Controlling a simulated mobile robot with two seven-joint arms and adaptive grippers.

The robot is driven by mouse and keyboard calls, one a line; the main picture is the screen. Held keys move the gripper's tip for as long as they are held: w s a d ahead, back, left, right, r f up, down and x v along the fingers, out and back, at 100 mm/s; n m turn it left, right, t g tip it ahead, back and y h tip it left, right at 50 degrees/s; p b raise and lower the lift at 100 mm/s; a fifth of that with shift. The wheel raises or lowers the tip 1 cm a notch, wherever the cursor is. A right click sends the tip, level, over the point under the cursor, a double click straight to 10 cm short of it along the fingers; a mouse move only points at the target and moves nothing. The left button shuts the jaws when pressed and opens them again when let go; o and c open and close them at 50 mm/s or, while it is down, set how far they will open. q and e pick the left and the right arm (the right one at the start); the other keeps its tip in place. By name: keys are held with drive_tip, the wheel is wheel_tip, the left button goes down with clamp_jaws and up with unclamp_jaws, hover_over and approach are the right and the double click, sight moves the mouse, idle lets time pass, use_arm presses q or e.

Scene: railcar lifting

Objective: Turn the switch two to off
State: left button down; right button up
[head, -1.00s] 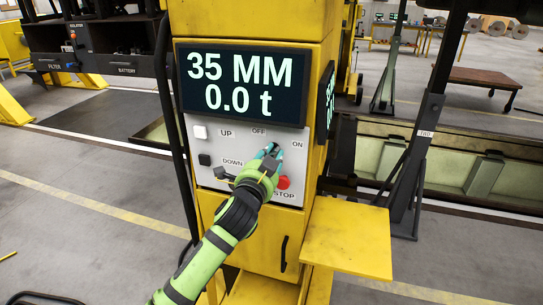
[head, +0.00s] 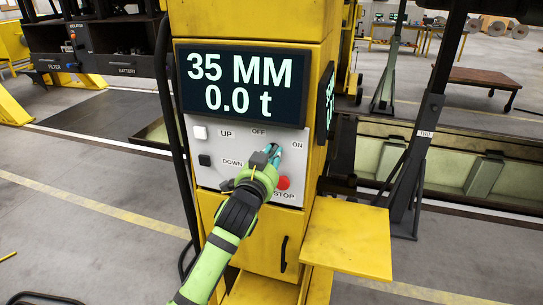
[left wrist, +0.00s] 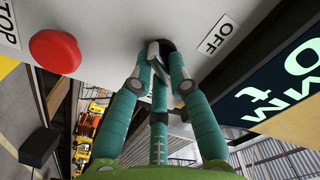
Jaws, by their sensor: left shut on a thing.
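The switch (left wrist: 158,47) is a small dark knob with a grey lever on the pale control panel (head: 218,174). In the left wrist view it lies between my teal fingers, beside the OFF label (left wrist: 217,35). In the head view my left gripper (head: 273,153) is at the switch, below the OFF label (head: 259,132) and left of the ON label (head: 298,146). My left gripper, also in the left wrist view (left wrist: 160,58), is shut on the switch. The fingers partly hide it, so I cannot tell its exact setting. My right gripper is not in view.
The red STOP button (head: 284,182) is close to my left wrist and also shows in the left wrist view (left wrist: 55,51). The white UP button (head: 200,133) and black DOWN button (head: 204,160) sit left. A yellow shelf (head: 347,235) juts out at lower right.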

use_arm(q)
drive_tip(key=n+p, duration=0.1)
drive_tip(key=n, duration=0.4)
drive_tip(key=shift+r, duration=0.15)
drive_tip(key=shift+n, duration=0.9)
drive_tip(key=c, duration=1.2)
unclamp_jaws()
drive_tip(key=v, duration=1.2)
